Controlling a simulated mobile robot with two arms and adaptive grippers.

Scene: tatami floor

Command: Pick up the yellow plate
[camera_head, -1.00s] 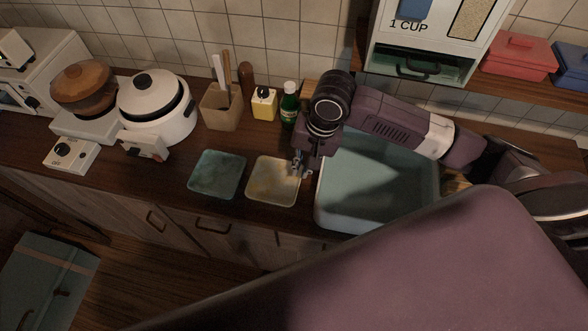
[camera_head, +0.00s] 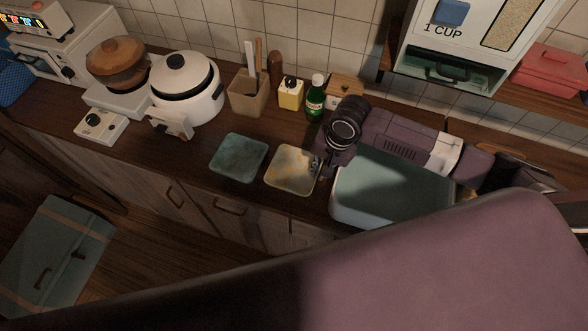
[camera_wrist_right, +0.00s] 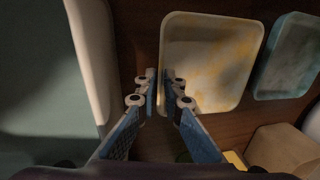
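The yellow plate (camera_head: 291,172) is a square, pale yellow mottled dish over the dark wooden counter, between the blue-green plate and the sink. It also shows in the right wrist view (camera_wrist_right: 210,60). My right gripper (camera_head: 316,166) is at the plate's sink-side edge. In the right wrist view my right gripper's fingers (camera_wrist_right: 160,93) are close together, one on each side of the rim, with only a narrow gap. They appear shut on the rim. I cannot tell whether the plate is off the counter. My left gripper is not in view.
A blue-green plate (camera_head: 238,158) lies to the left. The sink (camera_head: 385,190) is to the right. Behind stand a green bottle (camera_head: 315,100), a yellow dispenser (camera_head: 290,94) and a utensil holder (camera_head: 249,97). A white rice cooker (camera_head: 186,88) is farther left.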

